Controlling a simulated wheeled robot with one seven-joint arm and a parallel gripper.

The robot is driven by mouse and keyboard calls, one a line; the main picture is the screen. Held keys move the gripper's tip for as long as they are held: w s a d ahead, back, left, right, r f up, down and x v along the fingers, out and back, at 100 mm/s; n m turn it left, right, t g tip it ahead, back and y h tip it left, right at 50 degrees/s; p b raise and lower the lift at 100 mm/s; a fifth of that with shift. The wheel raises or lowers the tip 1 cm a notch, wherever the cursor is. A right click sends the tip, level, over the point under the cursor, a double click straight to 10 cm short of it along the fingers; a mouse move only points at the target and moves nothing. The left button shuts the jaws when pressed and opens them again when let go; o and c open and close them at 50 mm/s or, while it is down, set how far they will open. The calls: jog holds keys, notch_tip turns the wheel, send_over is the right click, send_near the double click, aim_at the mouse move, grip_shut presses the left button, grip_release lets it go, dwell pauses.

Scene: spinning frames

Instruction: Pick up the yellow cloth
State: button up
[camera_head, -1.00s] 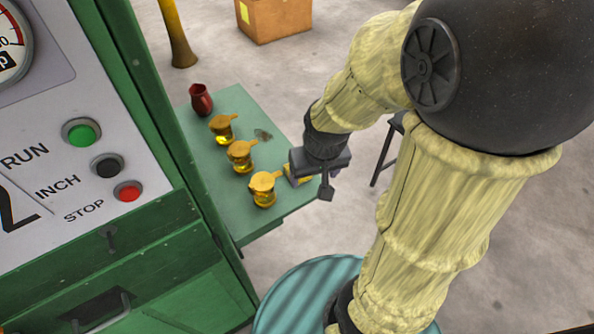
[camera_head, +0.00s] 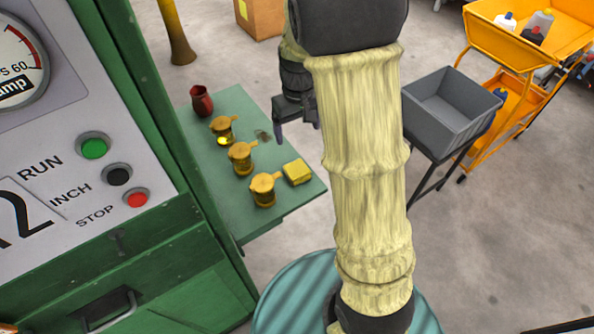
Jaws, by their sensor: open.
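The yellow cloth (camera_head: 297,172) looks like a small folded square. It lies on the green table (camera_head: 233,215) near its right edge, just right of the nearest brass-coloured pot. My gripper (camera_head: 297,135) is open, with its fingers pointing down. It is in the air beyond the cloth in the picture, apart from it. My arm hides part of the gripper's right side. No cloth shows between the fingers.
Brass lidded pots (camera_head: 241,157) stand in a row left of the cloth, with a red jug (camera_head: 201,101) behind. A green machine cabinet (camera_head: 130,270) stands at left. A grey bin (camera_head: 452,112) and an orange cart (camera_head: 535,40) are at right.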

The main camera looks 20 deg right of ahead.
jog(key=p, duration=0.4)
send_over(297, 169)
jog(key=f, duration=1.1)
jog(key=shift+s+d+f, duration=0.1)
jog(key=shift+s+f, duration=0.15)
jog(key=shift+f, duration=0.15)
jog(key=shift+w+f+p, duration=0.15)
jog(key=shift+f+p, duration=0.55)
jog(key=shift+f, duration=0.6)
jog(key=shift+w+f+p, duration=0.1)
jog(key=shift+f+p, duration=0.55)
jog(key=shift+f, duration=0.65)
jog(key=c, duration=1.1)
notch_tip(297, 169, up, 10)
jog(key=b, duration=0.3)
jog(key=shift+b, duration=0.35)
